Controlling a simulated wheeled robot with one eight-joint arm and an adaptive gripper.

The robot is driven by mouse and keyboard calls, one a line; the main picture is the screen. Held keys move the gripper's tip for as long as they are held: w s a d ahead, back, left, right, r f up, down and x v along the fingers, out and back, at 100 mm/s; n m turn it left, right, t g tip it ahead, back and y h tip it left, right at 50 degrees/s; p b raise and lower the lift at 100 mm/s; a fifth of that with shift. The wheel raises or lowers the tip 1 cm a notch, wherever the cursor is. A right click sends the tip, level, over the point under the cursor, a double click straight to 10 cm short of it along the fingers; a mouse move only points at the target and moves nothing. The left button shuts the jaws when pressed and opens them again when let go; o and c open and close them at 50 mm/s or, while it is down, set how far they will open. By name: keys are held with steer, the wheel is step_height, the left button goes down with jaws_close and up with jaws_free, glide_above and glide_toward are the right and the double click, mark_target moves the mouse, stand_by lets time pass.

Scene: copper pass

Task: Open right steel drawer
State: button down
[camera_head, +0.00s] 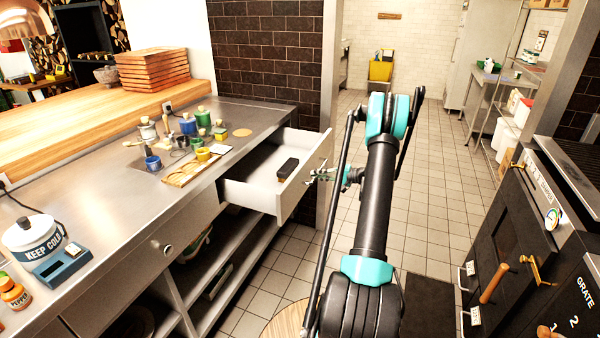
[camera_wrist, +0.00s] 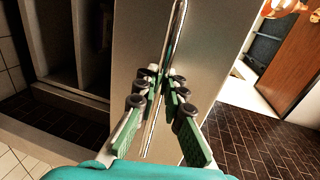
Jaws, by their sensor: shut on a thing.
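The right steel drawer (camera_head: 262,200) stands pulled well out from the steel counter. Its pale inside shows, with one dark block (camera_head: 287,168) in it. My gripper (camera_head: 322,174) is at the outer face of the drawer front (camera_head: 308,178). In the wrist view, the green fingers of my gripper (camera_wrist: 160,82) converge at the steel drawer front (camera_wrist: 220,50) and are shut on its handle.
The steel counter (camera_head: 110,218) carries jars and a small wooden tray (camera_head: 193,167). The black oven (camera_head: 500,240) stands at the right.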

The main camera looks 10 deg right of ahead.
steer(key=f+v, duration=0.2)
steer(key=v, duration=0.9)
steer(key=shift+d, duration=0.15)
steer(key=shift+s+f, duration=0.1)
steer(key=shift+f, duration=0.05)
steer(key=c, duration=1.9)
jaws_free()
steer(key=v, duration=1.2)
